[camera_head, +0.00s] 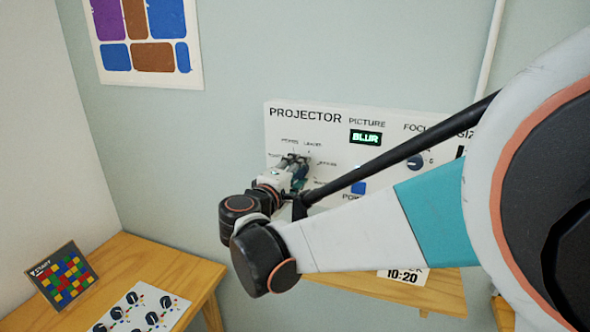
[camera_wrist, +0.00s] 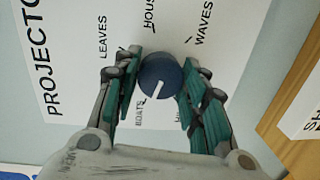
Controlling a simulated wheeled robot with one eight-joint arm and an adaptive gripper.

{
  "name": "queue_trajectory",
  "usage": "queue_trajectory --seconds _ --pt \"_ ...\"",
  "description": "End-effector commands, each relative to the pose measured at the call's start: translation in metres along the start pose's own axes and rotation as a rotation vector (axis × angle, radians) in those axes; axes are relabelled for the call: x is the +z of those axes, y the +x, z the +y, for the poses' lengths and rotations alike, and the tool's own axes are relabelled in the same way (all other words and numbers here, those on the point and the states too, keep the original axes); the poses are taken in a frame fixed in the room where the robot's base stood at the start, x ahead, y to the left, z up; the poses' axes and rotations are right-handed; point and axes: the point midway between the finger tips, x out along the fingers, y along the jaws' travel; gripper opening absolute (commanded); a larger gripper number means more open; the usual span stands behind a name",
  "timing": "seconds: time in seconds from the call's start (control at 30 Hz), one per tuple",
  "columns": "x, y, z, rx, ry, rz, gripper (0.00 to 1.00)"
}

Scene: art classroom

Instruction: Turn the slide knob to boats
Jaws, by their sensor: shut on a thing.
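The slide knob (camera_wrist: 160,74) is a round dark blue dial on the white projector panel (camera_wrist: 75,70). Its white pointer line points down and slightly left in the wrist view, near the BOATS label (camera_wrist: 139,113); I cannot tell if it lines up exactly. LEAVES, HOUSE and WAVES labels stand above the knob there. My gripper (camera_wrist: 160,70) is shut on the knob, with one teal finger pad on each side. In the head view my gripper (camera_head: 298,168) is at the panel's left part and covers the knob.
The PICTURE display (camera_head: 365,137) reads BLUR. A focus knob (camera_head: 415,162) and a blue power button (camera_head: 358,188) sit to the right, partly behind my arm. A wooden table (camera_head: 185,268) at lower left holds a card with colored squares (camera_head: 62,275).

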Motion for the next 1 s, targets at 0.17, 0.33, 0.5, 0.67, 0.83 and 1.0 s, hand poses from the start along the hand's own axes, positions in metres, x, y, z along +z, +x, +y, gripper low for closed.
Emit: queue_trajectory --seconds 0.17,0.33,0.5,0.67,0.83,1.0 --pt "0.0013 -0.0003 -0.0014 -0.004 0.016 -0.001 0.15" --pt "0.0013 -0.0003 -0.0016 -0.004 0.017 -0.001 0.15" --pt "0.0013 -0.0004 -0.0017 -0.004 0.017 -0.001 0.43" --pt "0.0009 -0.0003 -0.0013 -0.004 0.016 0.000 0.59" --pt "0.0006 -0.0002 -0.0008 -0.003 0.016 0.000 0.59" --pt "0.0003 -0.0002 -0.0008 -0.001 -0.006 -0.001 0.59"
